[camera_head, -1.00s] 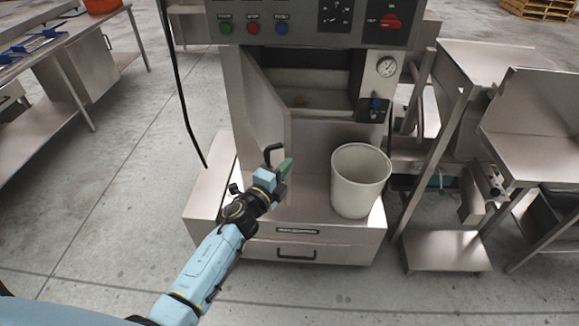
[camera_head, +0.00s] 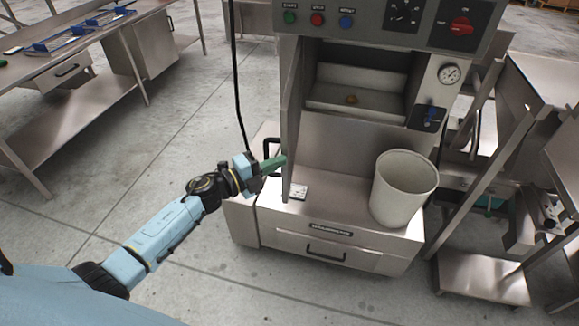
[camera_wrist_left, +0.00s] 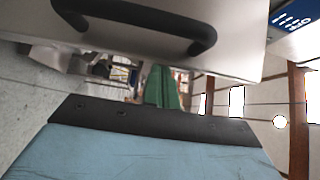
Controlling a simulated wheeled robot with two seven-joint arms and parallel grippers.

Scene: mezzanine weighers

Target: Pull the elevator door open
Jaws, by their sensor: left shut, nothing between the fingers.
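The elevator door (camera_head: 291,125) is a tall grey metal panel at the left side of the machine's opening. It stands open, seen nearly edge-on. Its black handle (camera_head: 268,147) is on the left face, partly hidden by my gripper. In the left wrist view the handle (camera_wrist_left: 150,20) spans the top of the grey panel. My left gripper (camera_head: 273,164) is shut and empty, its green fingers pointing right close to the door's edge, below the handle. The fingers (camera_wrist_left: 161,88) also show below the panel's edge in the wrist view. I cannot tell whether they touch the door. My right gripper is out of view.
A pale bin (camera_head: 403,190) stands on the machine's base (camera_head: 345,215), right of the door. A black cable (camera_head: 236,80) hangs to the left. Steel benches (camera_head: 110,110) stand at the left and a steel stand (camera_head: 483,280) at the right. Floor is open in front.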

